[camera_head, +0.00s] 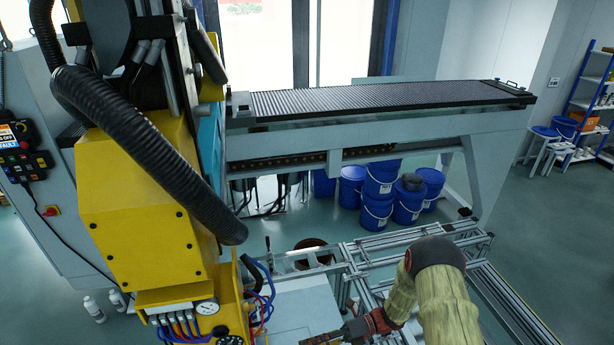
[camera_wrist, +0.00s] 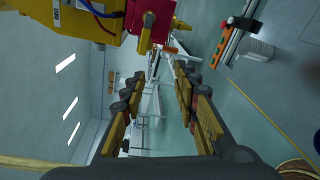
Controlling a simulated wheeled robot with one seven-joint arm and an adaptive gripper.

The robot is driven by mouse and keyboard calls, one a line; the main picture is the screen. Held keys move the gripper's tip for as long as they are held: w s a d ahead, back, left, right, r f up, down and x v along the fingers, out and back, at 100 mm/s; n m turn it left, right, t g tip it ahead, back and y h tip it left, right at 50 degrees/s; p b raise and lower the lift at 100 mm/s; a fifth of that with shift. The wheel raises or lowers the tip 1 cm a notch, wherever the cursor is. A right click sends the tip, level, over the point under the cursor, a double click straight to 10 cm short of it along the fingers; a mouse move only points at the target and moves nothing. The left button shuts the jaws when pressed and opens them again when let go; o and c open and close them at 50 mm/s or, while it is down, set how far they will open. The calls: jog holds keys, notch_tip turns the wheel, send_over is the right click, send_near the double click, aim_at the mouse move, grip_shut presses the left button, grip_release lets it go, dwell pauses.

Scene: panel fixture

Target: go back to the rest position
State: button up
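My gripper (camera_wrist: 159,76) is open in the wrist view. Its two dark fingers with yellow-brown pads stand well apart, and only background shows between them. In the head view my arm enters at the lower right and reaches left. The gripper end (camera_head: 325,338) is partly cut off by the bottom edge there. It is right of the yellow machine's lower end (camera_head: 197,310) with its gauge and hoses. In the wrist view a yellow machine body (camera_wrist: 90,22) and a red-and-yellow part (camera_wrist: 152,22) lie beyond the fingertips, near the top. I cannot tell the exact gap.
A large yellow machine head (camera_head: 140,205) with a thick black hose fills the left. An aluminium profile frame (camera_head: 465,235) lies around my arm. A long grey machine bed (camera_head: 380,125) runs behind, with several blue buckets (camera_head: 375,215) below. Open floor lies to the right.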

jog(key=s+d+r+n+g+h+b, duration=0.15)
jog(key=s+d+n+h, duration=0.3)
jog(key=n, duration=0.45)
jog(key=s+d+r+n+g+h+b, duration=0.1)
jog(key=s+d+n+h+b, duration=0.1)
jog(key=s+d+n+h, duration=0.45)
jog(key=s+d+r+n+t+h+b, duration=0.2)
jog(key=s+d+r+n+t+b, duration=0.1)
jog(key=r+n+t+b, duration=0.3)
jog(key=s+d+r+n+t+h+b, duration=0.3)
jog(key=r+n+t+b, duration=0.3)
jog(key=r+n+b, duration=0.2)
jog(key=shift+s+d+r+t+b, duration=0.2)
jog(key=shift+s+d+t+b, duration=0.15)
jog(key=shift+s+d+b, duration=0.45)
jog(key=shift+w+a, duration=0.1)
jog(key=shift+a, duration=0.15)
